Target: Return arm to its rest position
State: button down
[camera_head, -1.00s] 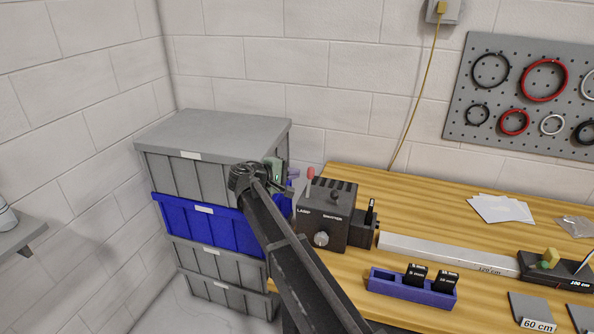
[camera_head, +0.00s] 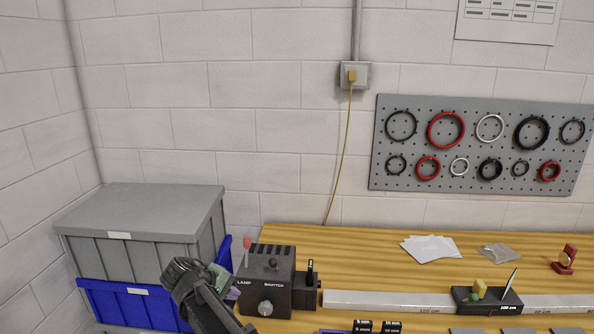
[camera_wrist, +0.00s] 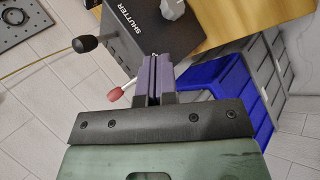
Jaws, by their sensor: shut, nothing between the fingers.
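My arm (camera_head: 200,299) shows at the lower left of the head view, between the stacked bins and the lamp box. My gripper is mostly hidden behind my own wrist there. In the wrist view, the two purple fingers of my gripper (camera_wrist: 155,78) are closed together and hold nothing. They point toward the dark lamp box (camera_wrist: 150,35) with the word SHUTTER, a red-tipped lever and a black-knobbed lever. I cannot tell how wide the gap to the box is. The lamp box (camera_head: 268,282) stands at the left end of the wooden bench.
Grey bins (camera_head: 140,225) and a blue bin (camera_head: 135,308) are stacked left of my arm. A long rail (camera_head: 390,302) with a carrier (camera_head: 487,299) runs right from the lamp box. Papers (camera_head: 430,248) lie behind it. A ring pegboard (camera_head: 480,145) hangs on the wall.

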jog(key=s+d+f+m+g+y, duration=0.1)
jog(key=s+d, duration=0.4)
jog(key=d, duration=0.7)
jog(key=s+d+f+m+g+y, duration=0.2)
jog(key=s+d+m+g+y, duration=0.1)
jog(key=d, duration=1)
jog(key=s+d+f+m+g+y, duration=0.1)
jog(key=s+d+m, duration=0.4)
jog(key=d, duration=0.7)
jog(key=shift+s+d+f+m+g+y, duration=0.25)
jog(key=shift+s+f+m+g+y, duration=0.25)
jog(key=shift+s, duration=0.3)
